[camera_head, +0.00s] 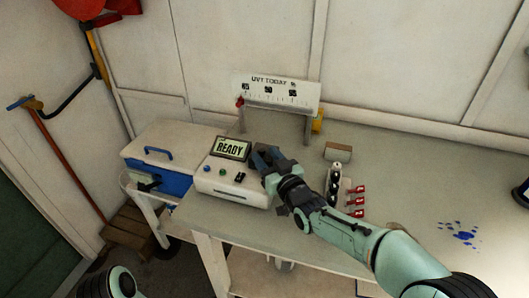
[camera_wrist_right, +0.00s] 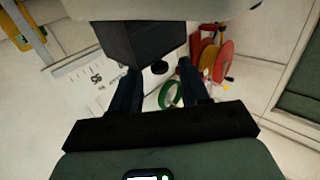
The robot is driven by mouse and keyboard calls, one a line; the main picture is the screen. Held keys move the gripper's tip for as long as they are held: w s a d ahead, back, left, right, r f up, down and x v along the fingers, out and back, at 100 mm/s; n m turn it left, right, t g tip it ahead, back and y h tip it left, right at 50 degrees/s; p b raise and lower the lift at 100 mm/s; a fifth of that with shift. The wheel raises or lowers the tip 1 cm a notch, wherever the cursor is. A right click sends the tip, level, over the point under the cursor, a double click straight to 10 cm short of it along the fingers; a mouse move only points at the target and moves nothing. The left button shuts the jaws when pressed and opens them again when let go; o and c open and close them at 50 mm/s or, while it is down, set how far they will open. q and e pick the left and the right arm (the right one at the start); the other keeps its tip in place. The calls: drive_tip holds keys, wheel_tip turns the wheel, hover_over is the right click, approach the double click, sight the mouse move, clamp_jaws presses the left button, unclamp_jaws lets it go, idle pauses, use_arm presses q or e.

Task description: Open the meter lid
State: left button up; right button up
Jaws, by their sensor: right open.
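The meter (camera_head: 222,182) is a white box on the bench, with a tilted screen (camera_head: 230,149) reading READY and small buttons on its front. My right gripper (camera_head: 266,156) is open at the meter's right end, over its top. A dark grey block (camera_wrist_right: 145,42), perhaps the meter lid, fills the upper middle of the right wrist view, just beyond the two fingers. Whether the fingers touch it I cannot tell. In the head view my gripper partly hides that part of the meter. My left gripper is out of view; only a part of my left arm shows at the bottom left.
A blue and white cooler (camera_head: 165,158) stands left of the meter. Behind is a chart stand (camera_head: 277,92). A vial rack (camera_head: 334,187), red-tipped items (camera_head: 357,201) and a small box (camera_head: 338,152) stand right of my gripper. Blue spots (camera_head: 460,233) mark the otherwise clear right bench.

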drive_tip(key=shift+x, duration=0.8)
clamp_jaws()
drive_tip(key=shift+r, duration=0.1)
